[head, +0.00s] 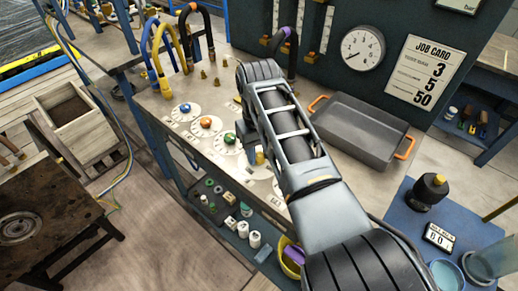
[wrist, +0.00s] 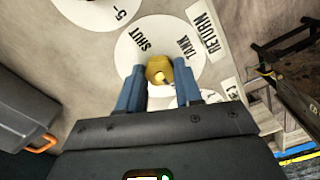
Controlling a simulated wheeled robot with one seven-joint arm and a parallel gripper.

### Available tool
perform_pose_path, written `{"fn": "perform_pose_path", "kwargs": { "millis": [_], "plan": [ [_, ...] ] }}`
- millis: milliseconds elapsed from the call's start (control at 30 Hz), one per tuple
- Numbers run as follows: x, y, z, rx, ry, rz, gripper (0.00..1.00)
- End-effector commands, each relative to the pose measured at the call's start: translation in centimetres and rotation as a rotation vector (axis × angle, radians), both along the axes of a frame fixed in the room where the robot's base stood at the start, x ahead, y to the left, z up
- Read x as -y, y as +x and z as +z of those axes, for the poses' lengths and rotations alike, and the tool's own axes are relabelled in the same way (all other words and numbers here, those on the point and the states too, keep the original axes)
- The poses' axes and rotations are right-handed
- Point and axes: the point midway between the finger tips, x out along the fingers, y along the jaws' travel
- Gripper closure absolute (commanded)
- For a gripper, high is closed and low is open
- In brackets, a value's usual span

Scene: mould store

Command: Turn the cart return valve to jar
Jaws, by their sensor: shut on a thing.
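The return valve is a yellow knob (wrist: 158,66) on a white round dial (wrist: 128,48) in the wrist view. The dial reads SHUT and TANK, and a RETURN label (wrist: 206,32) sits beside it. The dial's near part is hidden by my gripper, and no jar mark can be read. My gripper (wrist: 160,82) has its two blue fingers on either side of the knob, shut on it. Which mark the knob points to is unclear. In the head view, my gripper (head: 256,150) reaches down to the yellow knob (head: 260,158) at the bench's front.
Blue (head: 185,108), orange (head: 206,123) and green (head: 229,138) knobs stand on dials left of my gripper. A grey tray (head: 362,128) with orange handles lies to the right. Hoses (head: 157,62) rise at the back left. A gauge (head: 363,48) and job card (head: 425,71) are behind.

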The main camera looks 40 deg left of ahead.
Motion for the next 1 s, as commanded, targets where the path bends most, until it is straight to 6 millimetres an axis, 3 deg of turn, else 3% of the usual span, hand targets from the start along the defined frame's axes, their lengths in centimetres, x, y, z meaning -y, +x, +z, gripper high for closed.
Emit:
{"fn": "perform_pose_path", "kwargs": {
  "millis": [667,700,1000],
  "plan": [
    [-0.07,0.13,0.22,0.003,0.003,-0.067,0.96],
    [-0.07,0.13,0.23,0.003,0.003,-0.066,0.64],
    [-0.03,0.06,0.10,0.002,0.001,-0.065,0.40]
  ]
}}
